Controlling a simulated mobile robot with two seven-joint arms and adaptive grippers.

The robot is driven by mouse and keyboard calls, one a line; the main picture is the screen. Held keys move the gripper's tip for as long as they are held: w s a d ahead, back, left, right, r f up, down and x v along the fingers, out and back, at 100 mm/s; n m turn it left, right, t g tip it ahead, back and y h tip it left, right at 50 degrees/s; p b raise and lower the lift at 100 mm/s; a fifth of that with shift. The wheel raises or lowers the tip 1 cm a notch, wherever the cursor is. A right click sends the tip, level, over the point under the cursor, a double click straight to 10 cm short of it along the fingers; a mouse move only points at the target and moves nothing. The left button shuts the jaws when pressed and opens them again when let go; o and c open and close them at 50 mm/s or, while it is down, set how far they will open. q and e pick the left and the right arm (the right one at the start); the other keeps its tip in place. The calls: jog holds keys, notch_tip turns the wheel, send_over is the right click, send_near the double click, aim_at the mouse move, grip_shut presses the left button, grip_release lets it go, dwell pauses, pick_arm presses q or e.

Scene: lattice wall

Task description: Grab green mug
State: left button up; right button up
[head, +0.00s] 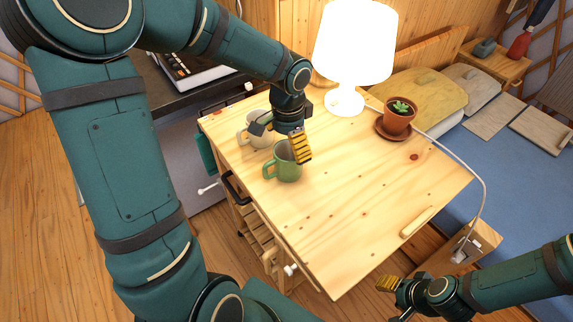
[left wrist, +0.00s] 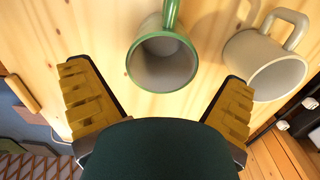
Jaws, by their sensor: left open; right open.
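The green mug (head: 284,166) stands upright on the wooden table (head: 350,200) in the head view, its handle toward the left. In the left wrist view the green mug (left wrist: 162,62) shows its open mouth, between and ahead of the two yellow fingers. My left gripper (head: 288,142) is open and empty, just above and behind the mug; one yellow finger overlaps the mug's right edge in the head view. In the left wrist view the left gripper (left wrist: 160,105) has its fingers wide apart. My right gripper (head: 388,294) is open and empty, low at the right, off the table.
A beige mug (head: 258,134) stands close behind the green mug, and also shows in the left wrist view (left wrist: 265,62). A lit white lamp (head: 352,45) and a potted plant (head: 398,116) stand toward the back. The table's front right is mostly clear.

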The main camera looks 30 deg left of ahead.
aim_at(287, 156)
pick_arm(q)
notch_tip(287, 156, down, 5)
jog(key=shift+a+b, duration=0.15)
jog(key=shift+b, duration=0.6)
jog(key=c, duration=1.2)
jog(key=shift+o, duration=0.2)
